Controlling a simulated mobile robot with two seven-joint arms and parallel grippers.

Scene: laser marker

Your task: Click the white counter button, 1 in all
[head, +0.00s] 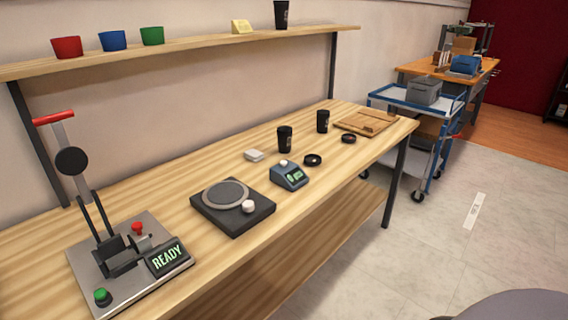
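A small blue-grey counter (291,178) stands on the wooden workbench, near the middle of the head view. Its white button (284,162) sits on top, toward the back left of the housing. A small green display on its front is lit, but its figures are too small to read. Neither of my grippers is in view, and nothing touches the counter or its button.
A black plate with a round grey disc and a pale knob (248,206) lies left of the counter. A lever press with a READY display (167,257) stands front left. Dark cups (285,139), black rings (312,160) and a wooden board (366,122) are nearby. A shelf (190,45) hangs above.

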